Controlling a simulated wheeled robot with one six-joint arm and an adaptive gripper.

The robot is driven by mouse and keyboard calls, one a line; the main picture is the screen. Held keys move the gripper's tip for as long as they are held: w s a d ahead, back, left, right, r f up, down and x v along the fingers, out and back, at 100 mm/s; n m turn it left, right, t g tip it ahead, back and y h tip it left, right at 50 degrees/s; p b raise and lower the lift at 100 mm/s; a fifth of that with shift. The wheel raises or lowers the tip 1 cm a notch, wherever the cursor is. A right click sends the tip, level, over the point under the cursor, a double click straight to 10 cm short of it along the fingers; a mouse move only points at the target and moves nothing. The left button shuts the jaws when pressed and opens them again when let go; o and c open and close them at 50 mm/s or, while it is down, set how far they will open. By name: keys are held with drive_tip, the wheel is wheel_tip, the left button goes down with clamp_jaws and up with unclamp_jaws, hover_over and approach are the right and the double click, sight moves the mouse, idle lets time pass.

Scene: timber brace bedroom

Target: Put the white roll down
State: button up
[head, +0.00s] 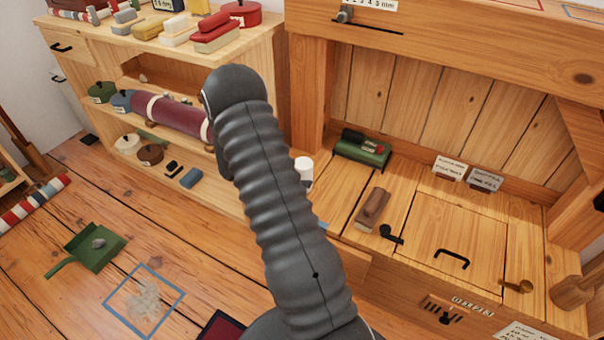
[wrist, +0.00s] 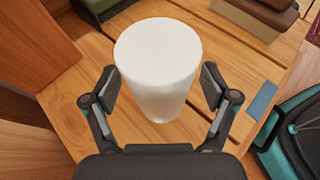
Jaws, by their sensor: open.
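The white roll (wrist: 158,65) stands upright on a wooden surface in the wrist view. In the head view, part of the white roll (head: 304,171) shows just right of my arm, near the left end of the wooden bench (head: 345,215). My gripper (wrist: 160,90) is open, with one finger on each side of the roll. Small gaps seem to show between the fingers and the roll. In the head view my arm hides the gripper.
A green box-like thing (head: 362,149) and a brown block (head: 372,209) are on the bench right of the roll. A hatch with a black handle (head: 452,258) lies further right. A shelf (head: 100,62) with boxes and a rolled purple bundle (head: 172,114) stands at left.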

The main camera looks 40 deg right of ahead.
drive_tip(key=v, duration=1.1)
drive_tip(key=s+a+r+m+t+y, duration=0.25)
drive_tip(key=s+a+r, duration=0.2)
drive_tip(key=r, duration=0.35)
drive_tip(key=s+a+r+m+t+y, duration=0.1)
drive_tip(key=s+a+r+m+y, duration=0.35)
drive_tip(key=r, duration=0.35)
drive_tip(key=s+a+r+m+t+y, duration=0.2)
drive_tip(key=s+a+r+m+t, duration=0.1)
drive_tip(key=s+a, duration=0.3)
drive_tip(key=s+a+r+m+t+y, duration=0.3)
drive_tip(key=s+a+r+t, duration=0.1)
drive_tip(key=s, duration=0.6)
drive_tip(key=shift+s+a+r+y+b, duration=0.35)
drive_tip(key=shift+a+r, duration=0.4)
drive_tip(key=shift+a, duration=0.35)
drive_tip(key=shift+t, duration=0.25)
